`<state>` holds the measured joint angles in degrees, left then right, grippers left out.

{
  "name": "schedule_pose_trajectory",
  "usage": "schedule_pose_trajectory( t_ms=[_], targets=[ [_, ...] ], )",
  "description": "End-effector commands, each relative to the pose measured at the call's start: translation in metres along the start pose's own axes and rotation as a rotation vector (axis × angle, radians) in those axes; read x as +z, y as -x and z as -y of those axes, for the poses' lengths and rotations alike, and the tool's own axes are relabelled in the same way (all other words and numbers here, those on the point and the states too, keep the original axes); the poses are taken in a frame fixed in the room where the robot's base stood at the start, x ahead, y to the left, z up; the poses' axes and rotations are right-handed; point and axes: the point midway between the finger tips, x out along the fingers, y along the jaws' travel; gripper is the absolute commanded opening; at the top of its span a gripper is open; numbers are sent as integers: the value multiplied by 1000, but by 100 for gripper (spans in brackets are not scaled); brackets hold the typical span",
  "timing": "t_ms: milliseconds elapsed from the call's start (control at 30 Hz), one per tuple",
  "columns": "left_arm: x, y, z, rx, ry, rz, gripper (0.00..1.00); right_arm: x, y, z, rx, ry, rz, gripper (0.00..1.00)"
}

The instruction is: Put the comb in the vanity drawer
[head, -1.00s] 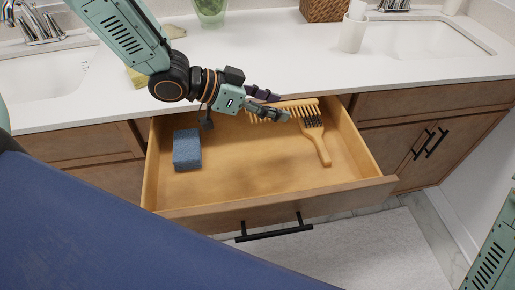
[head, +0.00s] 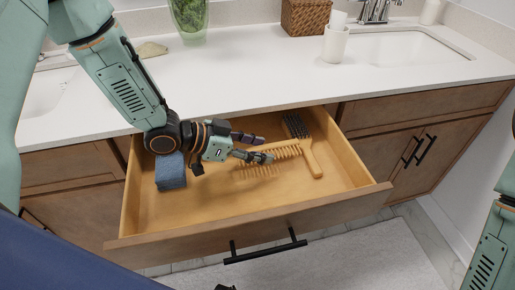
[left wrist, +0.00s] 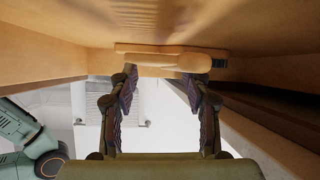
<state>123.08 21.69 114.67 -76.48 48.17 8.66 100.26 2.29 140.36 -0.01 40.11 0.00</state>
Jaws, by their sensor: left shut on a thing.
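The wooden comb (head: 286,152) has a row of teeth and is inside the open vanity drawer (head: 215,210). My left gripper (head: 258,148) reaches in from the left and is shut on the comb, with its fingers covering part of it. The comb is low in the drawer; I cannot tell whether it touches the floor. In the left wrist view, my left gripper's fingers (left wrist: 162,90) stand apart, with a light wooden piece just beyond their tips.
A wooden brush (head: 312,163) with dark bristles lies at the drawer's back right, close beside the comb. A blue sponge-like block (head: 171,172) sits at the left. The drawer's front and right floor is bare. A white cup (head: 337,43) stands on the counter.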

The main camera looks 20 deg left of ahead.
Motion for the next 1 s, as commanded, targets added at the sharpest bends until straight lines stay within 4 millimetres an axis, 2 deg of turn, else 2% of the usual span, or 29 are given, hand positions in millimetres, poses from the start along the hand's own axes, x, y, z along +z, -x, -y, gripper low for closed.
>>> schedule_pose_trajectory(
  t_ms=[567,600,833,1000],
  targets=[
    [10,-6,1,0,0,0,27,0,-4,0,0,0,0,19],
    [10,-6,1,0,0,0,52,0,-4,0,0,0,0,19],
    [10,-6,1,1,0,0,71,0,-4,0,0,0,0,19],
    [10,-6,1,0,0,0,72,0,-4,0,0,0,0,19]
  ],
)
